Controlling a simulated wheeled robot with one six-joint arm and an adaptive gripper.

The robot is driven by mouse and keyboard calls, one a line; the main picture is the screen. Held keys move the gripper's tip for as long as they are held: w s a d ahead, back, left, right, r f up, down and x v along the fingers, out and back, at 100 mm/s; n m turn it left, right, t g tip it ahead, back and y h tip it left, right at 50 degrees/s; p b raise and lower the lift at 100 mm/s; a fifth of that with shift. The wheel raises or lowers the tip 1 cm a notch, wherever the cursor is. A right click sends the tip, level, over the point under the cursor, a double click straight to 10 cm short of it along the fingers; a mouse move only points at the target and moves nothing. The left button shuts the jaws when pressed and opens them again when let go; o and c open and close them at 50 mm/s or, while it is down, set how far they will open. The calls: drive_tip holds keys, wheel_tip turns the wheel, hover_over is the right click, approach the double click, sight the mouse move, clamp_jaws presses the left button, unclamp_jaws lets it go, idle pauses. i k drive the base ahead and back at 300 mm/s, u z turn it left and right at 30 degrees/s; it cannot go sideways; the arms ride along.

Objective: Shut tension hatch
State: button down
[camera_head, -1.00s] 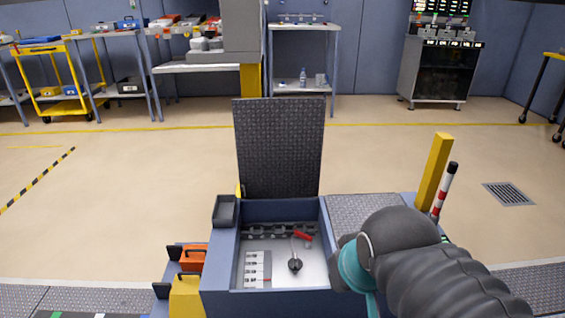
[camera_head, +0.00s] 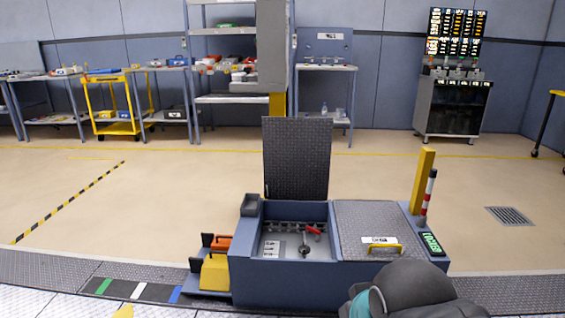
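The tension hatch (camera_head: 297,158) is a dark textured plate standing upright, open, at the back edge of a blue floor box (camera_head: 285,279). The open compartment under it shows a red-handled lever (camera_head: 312,230), a dark knob and a white marked plate. A second, closed textured lid (camera_head: 378,222) with a yellow handle (camera_head: 385,249) covers the right half of the box. My arm shows at the bottom right, in front of the box and apart from the hatch. My gripper's fingers are not in view.
A yellow post (camera_head: 424,180) and a red-white striped rod (camera_head: 428,194) stand at the box's right end, by a green-lettered display (camera_head: 431,243). Orange and yellow blocks (camera_head: 215,272) sit at its left. The floor behind is clear.

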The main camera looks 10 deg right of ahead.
sight(298, 151)
drive_tip(key=u, duration=1.3)
drive_tip(key=i, duration=7.15)
drive_tip(key=z, duration=4.8)
drive_tip(key=i, duration=1.15)
drive_tip(key=u, duration=0.15)
